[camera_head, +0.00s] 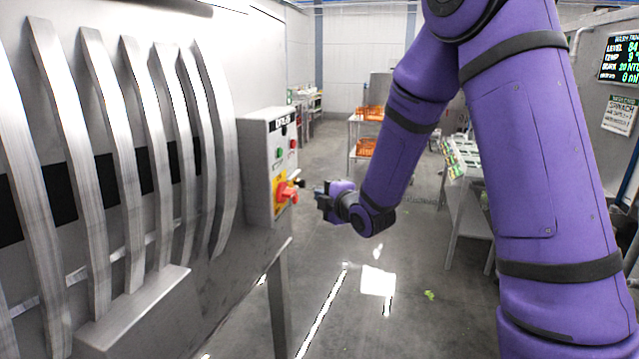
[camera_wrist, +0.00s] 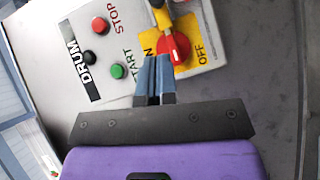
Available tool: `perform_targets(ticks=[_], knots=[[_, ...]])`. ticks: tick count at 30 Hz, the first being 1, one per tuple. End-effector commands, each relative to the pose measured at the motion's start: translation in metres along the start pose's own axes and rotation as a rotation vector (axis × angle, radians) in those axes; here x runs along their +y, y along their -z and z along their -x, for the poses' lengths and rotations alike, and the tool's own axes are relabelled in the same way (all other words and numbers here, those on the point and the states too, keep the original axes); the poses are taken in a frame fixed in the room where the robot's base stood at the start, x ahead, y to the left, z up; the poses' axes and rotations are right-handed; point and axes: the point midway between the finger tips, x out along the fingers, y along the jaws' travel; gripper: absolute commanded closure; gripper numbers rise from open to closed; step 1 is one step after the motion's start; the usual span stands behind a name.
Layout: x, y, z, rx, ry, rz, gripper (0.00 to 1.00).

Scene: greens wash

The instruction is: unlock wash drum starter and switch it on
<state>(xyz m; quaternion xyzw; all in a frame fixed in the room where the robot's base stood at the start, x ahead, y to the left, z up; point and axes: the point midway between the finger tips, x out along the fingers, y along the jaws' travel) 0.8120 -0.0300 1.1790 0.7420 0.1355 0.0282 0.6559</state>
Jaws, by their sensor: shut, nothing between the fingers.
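The drum starter is a grey box (camera_head: 268,160) on the side of the steel machine. In the wrist view its panel (camera_wrist: 125,42) carries DRUM, START and STOP lettering, a green button (camera_wrist: 118,71) and a red button (camera_wrist: 99,25). A red rotary handle (camera_head: 286,191) sits on a yellow ON/OFF plate (camera_wrist: 203,32); the handle also shows in the wrist view (camera_wrist: 176,49). A yellow piece with a dark end (camera_wrist: 163,19) lies against the handle; I cannot tell if it is the lock. My gripper (camera_head: 319,196) is shut and empty, in front of the handle, its fingertips (camera_wrist: 156,62) apart from it in the head view.
Curved steel bars (camera_head: 130,165) line the machine at left. A steel table (camera_head: 468,190) with trays stands at right, and a rack with orange crates (camera_head: 367,147) behind. A display (camera_head: 621,60) hangs at far right. The floor between is mostly clear.

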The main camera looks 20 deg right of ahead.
Motion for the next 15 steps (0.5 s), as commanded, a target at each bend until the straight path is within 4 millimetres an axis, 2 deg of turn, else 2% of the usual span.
perform_targets(ticks=[8,15], knots=[[-0.005,0.001,-0.016,0.016,-0.025,0.033,1.0],[-0.005,0.002,-0.055,0.015,-0.025,0.03,1.0]])
